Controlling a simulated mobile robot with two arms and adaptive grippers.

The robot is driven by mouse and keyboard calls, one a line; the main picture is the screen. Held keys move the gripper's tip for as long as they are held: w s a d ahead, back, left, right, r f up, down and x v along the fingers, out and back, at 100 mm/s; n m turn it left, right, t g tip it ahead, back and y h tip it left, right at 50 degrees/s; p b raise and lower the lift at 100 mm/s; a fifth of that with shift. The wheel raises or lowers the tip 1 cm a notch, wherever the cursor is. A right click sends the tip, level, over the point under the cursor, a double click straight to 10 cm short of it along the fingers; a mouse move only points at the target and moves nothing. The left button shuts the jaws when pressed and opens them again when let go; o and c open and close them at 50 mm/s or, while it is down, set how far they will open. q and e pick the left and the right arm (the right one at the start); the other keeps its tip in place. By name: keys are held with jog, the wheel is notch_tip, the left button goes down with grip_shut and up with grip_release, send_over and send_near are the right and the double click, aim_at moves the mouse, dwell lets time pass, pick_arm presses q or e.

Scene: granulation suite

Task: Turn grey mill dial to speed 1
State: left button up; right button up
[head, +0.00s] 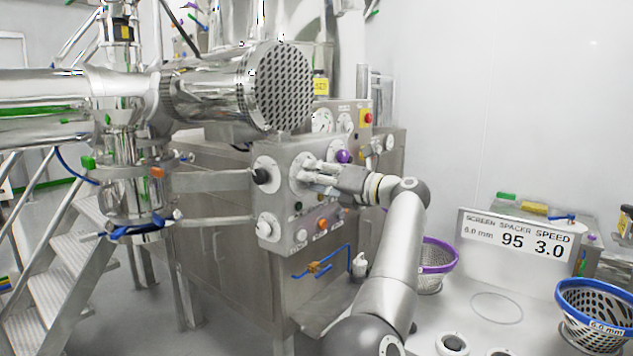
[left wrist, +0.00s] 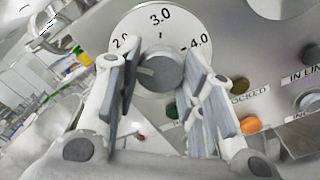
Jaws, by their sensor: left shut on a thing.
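The grey mill dial (left wrist: 160,72) is a round knob on a white scale plate (left wrist: 138,22) marked 2.0, 3.0 and 4.0, with 3.0 directly above the knob. I cannot clearly tell which mark its pointer meets. My left gripper (left wrist: 165,95) is shut on the dial, one finger on each side of it. In the head view my left gripper (head: 316,174) reaches the front of the steel control panel (head: 285,205) and mostly hides the dial. A sign (head: 515,243) reads screen 6.0 mm, spacer 95, speed 3.0. My right gripper is not in view.
A purple knob (head: 343,156) and an orange button (head: 322,224) are close to my gripper. A perforated drum end (head: 284,87) overhangs the panel. Purple (head: 437,256) and blue (head: 597,308) baskets stand right.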

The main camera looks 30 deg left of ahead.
pick_arm(q)
jog(key=shift+f+n+b, duration=0.15)
jog(key=shift+n+b, duration=0.25)
jog(key=shift+n, duration=2.1)
jog(key=shift+f+n+b, duration=0.1)
jog(key=shift+n+b, duration=0.25)
jog(key=shift+n, duration=2.15)
jog(key=shift+c, duration=0.2)
jog(key=o, duration=0.9)
jog(key=shift+w, duration=0.1)
jog(key=shift+c, duration=0.2)
jog(key=shift+o, duration=0.9)
jog(key=shift+r, duration=0.1)
jog(key=shift+d, duration=0.15)
jog(key=s+d, duration=0.1)
jog(key=d, duration=1)
jog(key=shift+d, duration=0.4)
